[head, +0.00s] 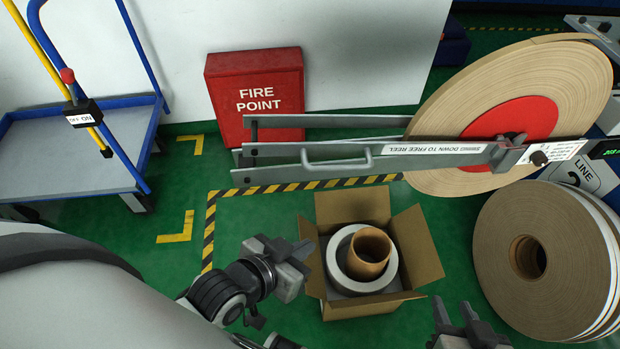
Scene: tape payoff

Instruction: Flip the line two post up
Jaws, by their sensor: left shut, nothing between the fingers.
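A long grey post (400,157) with a bar handle (340,160) and a label reading "SWING DOWN TO FREE REEL" extends leftward from the large tape reel (455,110) with a red centre. A sign reading "LINE" (583,203) stands at the right, its number partly hidden by another reel. My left gripper (280,252) is shut and empty, below the post and apart from it, beside the carton. My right gripper (459,322) is at the bottom edge, partly cut off, away from the post; its jaw state is unclear.
An open carton (416,244) with a white roll and brown core stands below the post. A big tape roll (510,262) is at the right. A red fire point box (255,92) stands behind the post. A blue trolley (60,160) with an off/on switch is left.

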